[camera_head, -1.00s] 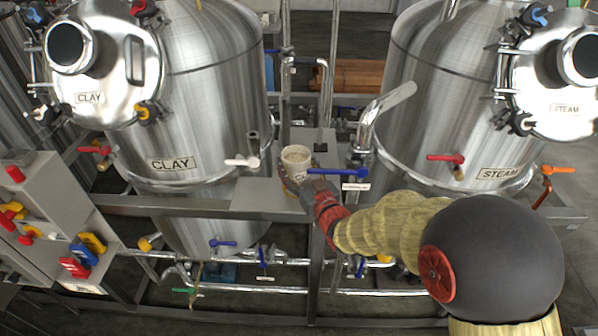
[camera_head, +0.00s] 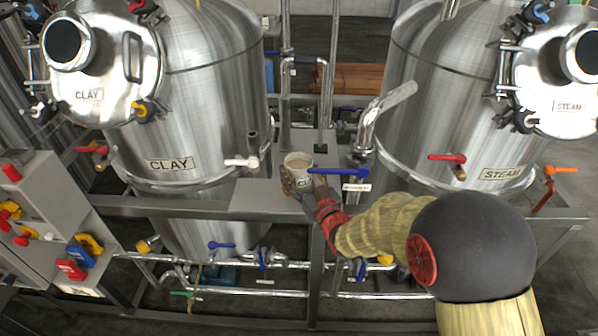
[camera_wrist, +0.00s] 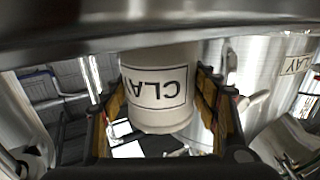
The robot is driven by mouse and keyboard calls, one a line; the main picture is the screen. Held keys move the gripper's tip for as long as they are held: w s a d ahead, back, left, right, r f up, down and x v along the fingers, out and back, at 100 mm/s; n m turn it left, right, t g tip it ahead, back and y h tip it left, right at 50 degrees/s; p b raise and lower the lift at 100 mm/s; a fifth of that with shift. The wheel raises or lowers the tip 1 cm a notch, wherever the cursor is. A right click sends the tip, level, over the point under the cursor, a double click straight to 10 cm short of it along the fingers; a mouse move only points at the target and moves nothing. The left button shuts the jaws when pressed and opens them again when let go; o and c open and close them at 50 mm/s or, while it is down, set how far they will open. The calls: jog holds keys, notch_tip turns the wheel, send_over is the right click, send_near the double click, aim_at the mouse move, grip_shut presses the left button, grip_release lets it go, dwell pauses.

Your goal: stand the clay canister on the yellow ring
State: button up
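The clay canister (camera_head: 299,168) is a pale, whitish cup-like vessel with a CLAY label. It stands out over the grey shelf plate between the two tanks. In the wrist view the canister (camera_wrist: 158,88) fills the middle, its label upside down. My gripper (camera_wrist: 162,100) has yellow-brown finger pads on both sides of it and is shut on it. In the head view my gripper (camera_head: 302,187) reaches it from the lower right. The yellow ring cannot be made out in either view; the canister and gripper may hide it. I cannot tell whether the canister touches the shelf.
The CLAY tank (camera_head: 205,90) stands left and the STEAM tank (camera_head: 460,90) right. The grey shelf plate (camera_head: 258,198) lies between them. A blue-handled valve (camera_head: 340,172), a white-handled valve (camera_head: 242,162) and a bent pipe (camera_head: 375,115) are close by. A grey control panel (camera_head: 40,215) stands at left.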

jog(key=o, duration=0.4)
jog(key=shift+c, duration=0.2)
jog(key=shift+r, duration=0.2)
jog(key=p+v, duration=0.2)
jog(key=v, duration=1)
